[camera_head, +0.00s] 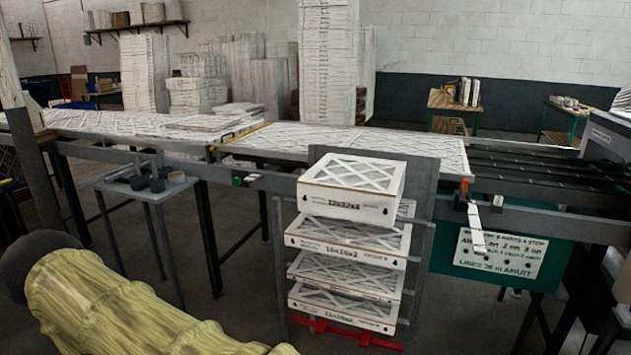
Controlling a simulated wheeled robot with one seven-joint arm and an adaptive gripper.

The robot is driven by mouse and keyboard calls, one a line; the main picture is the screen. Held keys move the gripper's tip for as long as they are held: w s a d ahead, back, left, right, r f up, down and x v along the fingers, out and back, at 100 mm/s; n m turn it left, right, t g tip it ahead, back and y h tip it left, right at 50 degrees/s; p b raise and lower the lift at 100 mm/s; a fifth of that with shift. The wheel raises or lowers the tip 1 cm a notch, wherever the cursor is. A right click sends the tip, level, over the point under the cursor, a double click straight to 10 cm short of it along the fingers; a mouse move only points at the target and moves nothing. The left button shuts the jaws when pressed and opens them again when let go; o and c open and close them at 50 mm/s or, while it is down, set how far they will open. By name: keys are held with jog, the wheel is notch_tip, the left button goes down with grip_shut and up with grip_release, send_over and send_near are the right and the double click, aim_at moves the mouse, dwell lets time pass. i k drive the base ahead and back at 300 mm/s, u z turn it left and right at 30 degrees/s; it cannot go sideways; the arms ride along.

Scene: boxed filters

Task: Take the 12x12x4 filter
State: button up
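The 12x12x4 filter (349,201) is a thick white box with a lattice top and its size printed on the front. It lies flat as the top one in a stack on a dark grey rack (420,190). Below it are other white boxed filters: one (345,253) reading roughly 16x16x2, one (345,288) hard to read, and a bottom one (342,318) with a blurred label. Nothing lies on top of the 12x12x4 filter. My arm, in a yellowish sleeve, shows at the lower left, apart from the rack. My gripper is not in view.
A long conveyor table (345,138) with flat filters runs behind the rack. A small grey side table (145,187) with dark items stands left. A green sign board (510,262) hangs at right. Tall filter stacks (328,62) stand behind. The floor before the side table is clear.

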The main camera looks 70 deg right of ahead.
aim_at(367, 191)
jog(key=i, duration=0.95)
jog(key=z, duration=2.95)
jog(key=k, duration=0.3)
jog(key=u, duration=1.05)
